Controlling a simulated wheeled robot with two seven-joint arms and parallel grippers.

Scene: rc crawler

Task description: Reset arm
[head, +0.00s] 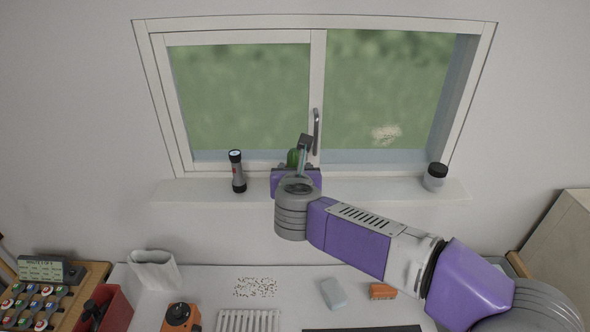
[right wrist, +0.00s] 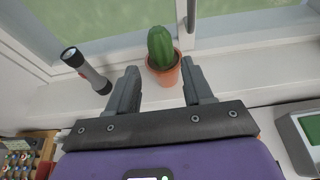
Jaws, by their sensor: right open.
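My right gripper (right wrist: 160,72) is open, its two dark fingers pointing toward the window sill. It also shows in the head view (head: 296,170), mostly hidden behind its own wrist. A green cactus (right wrist: 160,46) in a terracotta pot (right wrist: 164,74) stands upright on the sill, in line with the gap between the fingertips. The fingers are not closed on the pot; I cannot tell how far the tips reach past it. In the head view only the cactus top (head: 293,157) shows above the gripper. My left gripper is not in view.
A flashlight (head: 237,172) stands on the sill left of the gripper, and a dark-lidded jar (head: 435,177) stands at right. The window handle (head: 316,131) is close behind. Below, the table holds a white crumpled bag (head: 155,270), a grey-blue block (head: 333,293) and an orange block (head: 382,291).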

